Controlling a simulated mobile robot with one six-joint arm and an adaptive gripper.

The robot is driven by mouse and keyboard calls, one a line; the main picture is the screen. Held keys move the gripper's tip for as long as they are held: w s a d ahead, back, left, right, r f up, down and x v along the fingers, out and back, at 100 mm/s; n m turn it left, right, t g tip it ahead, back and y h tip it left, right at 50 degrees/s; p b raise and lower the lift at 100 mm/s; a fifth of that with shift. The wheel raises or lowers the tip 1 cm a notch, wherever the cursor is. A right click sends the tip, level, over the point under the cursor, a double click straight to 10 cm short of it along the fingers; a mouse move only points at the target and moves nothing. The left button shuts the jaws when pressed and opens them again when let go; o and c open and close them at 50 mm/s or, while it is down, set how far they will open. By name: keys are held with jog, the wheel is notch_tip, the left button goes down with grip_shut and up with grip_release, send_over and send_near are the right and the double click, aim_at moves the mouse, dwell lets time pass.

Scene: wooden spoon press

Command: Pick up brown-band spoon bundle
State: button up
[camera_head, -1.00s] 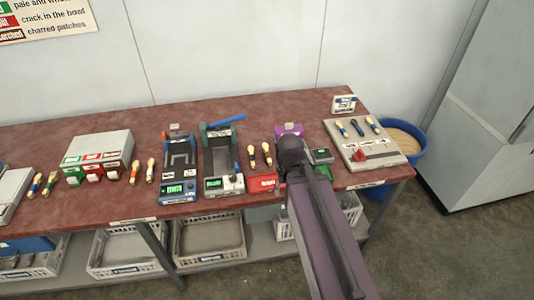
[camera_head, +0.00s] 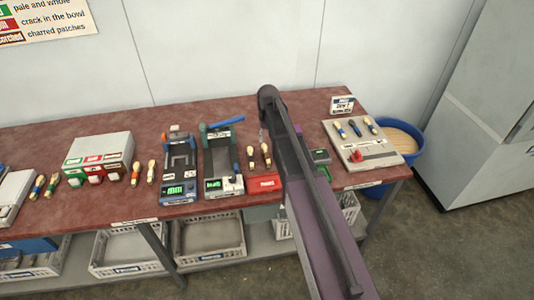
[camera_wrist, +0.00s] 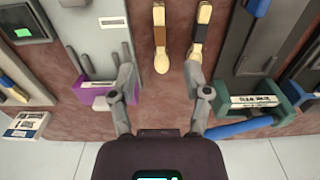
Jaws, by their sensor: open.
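Two pale wooden spoon bundles lie side by side on the table. The brown-band one (camera_wrist: 160,38) is at the top centre of the wrist view, its rounded end pointing down. It seems to be the right one of the pair in the head view (camera_head: 266,155). A dark-band bundle (camera_wrist: 199,32) lies just right of it in the wrist view. My gripper (camera_wrist: 161,62) is open and empty. Its fingers spread to either side of the brown-band bundle, the right finger overlapping the dark-band one's lower end. The gripper is mostly hidden behind my arm in the head view.
A purple-ended holder (camera_wrist: 96,93) is left of my gripper. A press with a green end and blue lever (camera_wrist: 262,98) is right. A red box (camera_head: 264,182) lies in front of the pair. A grey board with several spoons (camera_head: 365,150) stands at the right.

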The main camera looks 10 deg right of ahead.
send_over(266, 152)
jog(key=shift+w+r, duration=0.1)
jog(key=shift+r, duration=0.15)
notch_tip(266, 152, down, 9)
jog(key=b, duration=0.8)
jog(key=shift+r, duration=0.15)
jog(key=shift+b, duration=0.35)
dwell(0.4)
jog(key=shift+f+b, duration=2.45)
jog(key=shift+f, duration=0.15)
grip_shut()
